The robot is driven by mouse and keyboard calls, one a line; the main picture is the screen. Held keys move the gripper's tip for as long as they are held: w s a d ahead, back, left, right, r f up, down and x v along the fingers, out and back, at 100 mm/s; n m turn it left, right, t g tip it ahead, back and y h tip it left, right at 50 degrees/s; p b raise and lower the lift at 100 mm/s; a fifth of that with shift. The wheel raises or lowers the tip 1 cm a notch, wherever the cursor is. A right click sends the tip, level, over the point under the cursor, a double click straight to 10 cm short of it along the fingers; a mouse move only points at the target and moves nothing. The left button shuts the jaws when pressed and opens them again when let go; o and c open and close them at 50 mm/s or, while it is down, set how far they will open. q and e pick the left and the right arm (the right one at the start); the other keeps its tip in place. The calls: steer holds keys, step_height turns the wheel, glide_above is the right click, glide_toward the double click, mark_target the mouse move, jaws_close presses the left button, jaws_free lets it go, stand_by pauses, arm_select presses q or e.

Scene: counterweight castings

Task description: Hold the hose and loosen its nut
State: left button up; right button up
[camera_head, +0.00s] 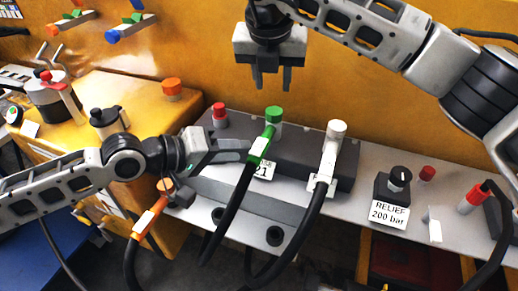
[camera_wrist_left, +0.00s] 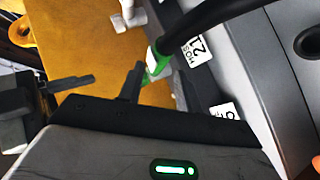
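A black hose with a green fitting (camera_head: 261,146) and a round green nut (camera_head: 274,115) on top is joined to the dark grey block. A label ending in "21" is beside it. The green fitting also shows in the left wrist view (camera_wrist_left: 152,64), just past one finger. My left gripper (camera_head: 240,150) is beside this fitting, its tips close to it; contact is unclear.
A white-capped hose fitting (camera_head: 332,152) stands right of the green one on the dark block (camera_head: 300,140). An orange-fitted hose (camera_head: 150,217) hangs below my left wrist. A RELIEF knob (camera_head: 398,178) and red caps (camera_head: 427,173) are further right.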

mark_target(260, 151)
arm_select(q)
steer(key=x, duration=0.7)
steer(key=shift+a, duration=0.1)
steer(key=c, duration=0.7)
jaws_close()
arm_select(e)
steer(key=o, duration=0.5)
steer(key=shift+c, duration=0.2)
arm_select(q)
steer(key=shift+s, duration=0.1)
arm_select(e)
steer(key=d+r+n+y, duration=0.2)
steer(key=d+n+y, duration=0.15)
steer(key=n, duration=0.45)
steer(key=x, duration=1.1)
steer(key=shift+s+d+f, duration=0.2)
steer(key=shift+f, duration=0.35)
